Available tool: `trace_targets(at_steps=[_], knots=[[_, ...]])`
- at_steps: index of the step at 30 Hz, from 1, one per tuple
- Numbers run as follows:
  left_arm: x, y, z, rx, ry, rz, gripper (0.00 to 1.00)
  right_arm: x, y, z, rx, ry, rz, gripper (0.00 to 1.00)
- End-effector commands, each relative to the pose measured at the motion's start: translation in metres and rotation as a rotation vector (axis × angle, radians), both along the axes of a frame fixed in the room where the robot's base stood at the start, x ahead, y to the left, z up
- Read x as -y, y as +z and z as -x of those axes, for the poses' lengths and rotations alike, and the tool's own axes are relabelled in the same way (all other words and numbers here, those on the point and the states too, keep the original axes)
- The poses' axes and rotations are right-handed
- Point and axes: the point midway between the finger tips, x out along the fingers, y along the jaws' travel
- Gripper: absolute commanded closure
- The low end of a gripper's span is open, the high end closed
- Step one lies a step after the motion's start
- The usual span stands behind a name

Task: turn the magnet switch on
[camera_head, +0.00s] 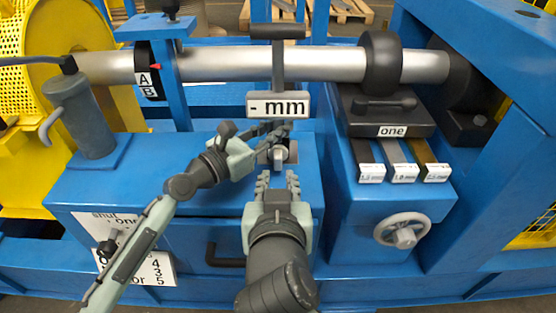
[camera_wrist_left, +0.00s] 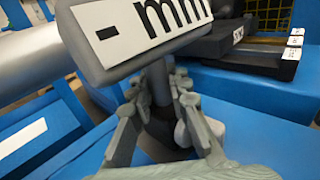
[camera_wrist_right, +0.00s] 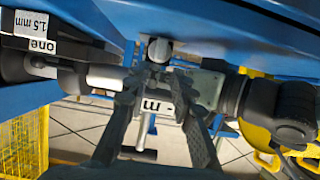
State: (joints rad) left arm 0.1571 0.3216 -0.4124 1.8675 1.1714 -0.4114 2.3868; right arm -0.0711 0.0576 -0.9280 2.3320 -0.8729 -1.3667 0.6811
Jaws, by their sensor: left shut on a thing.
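The measuring stand carries a grey display plate reading "- mm" (camera_head: 278,105), with a dark post and base below it. A light grey round knob (camera_head: 279,154), apparently the magnet switch, is on the front of the base. It also shows in the left wrist view (camera_wrist_left: 203,132) and the right wrist view (camera_wrist_right: 159,50). My left gripper (camera_head: 278,130) is shut on the dark post (camera_wrist_left: 158,85) just under the display. My right gripper (camera_head: 278,181) is open and empty just in front of the knob, apparently apart from it. The knob's setting cannot be told.
A silver shaft (camera_head: 320,64) with a black coupling (camera_head: 381,63) runs behind the display. Three labelled shims (camera_head: 403,172) and a handwheel (camera_head: 402,230) are at the right. A grey cylinder (camera_head: 88,120) stands at the left.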

Motion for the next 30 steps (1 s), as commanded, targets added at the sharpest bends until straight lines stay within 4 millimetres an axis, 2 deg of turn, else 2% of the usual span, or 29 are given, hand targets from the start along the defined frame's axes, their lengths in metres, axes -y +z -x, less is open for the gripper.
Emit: trace_targets(at_steps=[6,13,18,26,30], knots=[[0.000,0.000,0.000,-0.001,0.000,-0.001,1.00,0.001,-0.017,-0.043,0.002,-0.001,0.003,0.76],[0.000,-0.001,0.000,-0.001,0.000,-0.001,1.00,0.001,-0.031,-0.075,0.000,0.000,0.000,0.76],[0.000,-0.001,0.000,-0.001,0.000,-0.001,1.00,0.001,-0.035,-0.085,0.000,-0.001,-0.003,0.76],[0.000,-0.001,0.000,-0.001,0.000,-0.001,1.00,0.001,-0.036,-0.086,-0.001,-0.001,-0.004,0.76],[0.000,-0.001,0.000,-0.001,0.000,-0.001,1.00,0.001,-0.036,-0.085,-0.001,-0.001,-0.004,0.91]])
